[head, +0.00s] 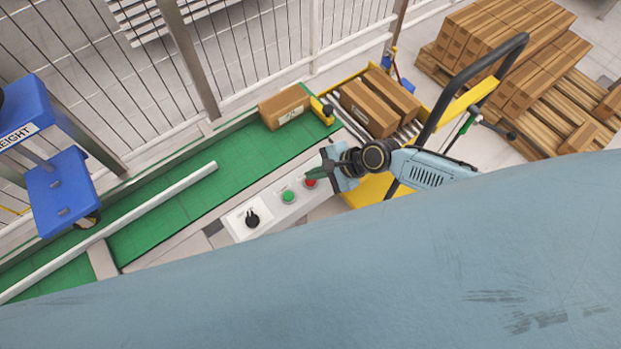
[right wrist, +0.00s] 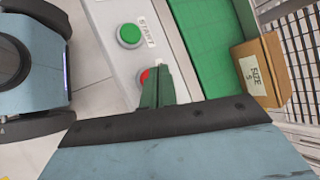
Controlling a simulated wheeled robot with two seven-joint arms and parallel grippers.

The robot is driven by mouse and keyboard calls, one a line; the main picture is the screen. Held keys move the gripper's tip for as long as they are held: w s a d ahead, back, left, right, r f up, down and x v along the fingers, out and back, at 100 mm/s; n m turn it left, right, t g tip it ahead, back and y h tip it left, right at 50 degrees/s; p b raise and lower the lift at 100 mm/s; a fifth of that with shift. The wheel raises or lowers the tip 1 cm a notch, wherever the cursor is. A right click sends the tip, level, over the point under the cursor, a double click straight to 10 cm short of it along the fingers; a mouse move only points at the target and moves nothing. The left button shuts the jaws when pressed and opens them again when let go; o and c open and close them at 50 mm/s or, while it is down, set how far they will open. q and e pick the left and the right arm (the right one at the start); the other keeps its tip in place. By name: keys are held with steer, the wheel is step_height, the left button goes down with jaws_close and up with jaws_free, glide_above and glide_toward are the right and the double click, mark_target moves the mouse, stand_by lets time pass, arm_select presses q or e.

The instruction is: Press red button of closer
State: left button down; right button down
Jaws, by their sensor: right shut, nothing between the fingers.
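The red button (head: 310,183) sits on a white control box (head: 271,197) beside the conveyor, right of a green button (head: 288,196). In the right wrist view the red button (right wrist: 143,76) is partly hidden behind my right gripper (right wrist: 158,78), and the green button (right wrist: 130,35) lies farther up the panel next to the word START. My right gripper (head: 318,173) is shut and empty, with its fingertips at or just over the red button. I cannot tell whether they touch it. My left gripper is not in view.
A black rotary switch (head: 252,217) is on the box. A green conveyor (head: 190,178) carries a cardboard box (head: 284,106) at its far end. A yellow cart (head: 366,188) with boxes stands on the right. A blue machine (head: 58,190) stands at left, and a fence runs behind.

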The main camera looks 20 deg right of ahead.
steer(key=shift+f, duration=0.15)
steer(key=shift+f+b, duration=0.3)
steer(key=shift+f, duration=0.35)
stand_by(0.8)
steer(key=shift+r, duration=0.1)
steer(key=shift+r+p, duration=0.65)
steer(key=shift+r, duration=0.05)
step_height(320, 180, up, 5)
steer(key=p, duration=0.5)
steer(key=shift+r, duration=0.1)
stand_by(0.8)
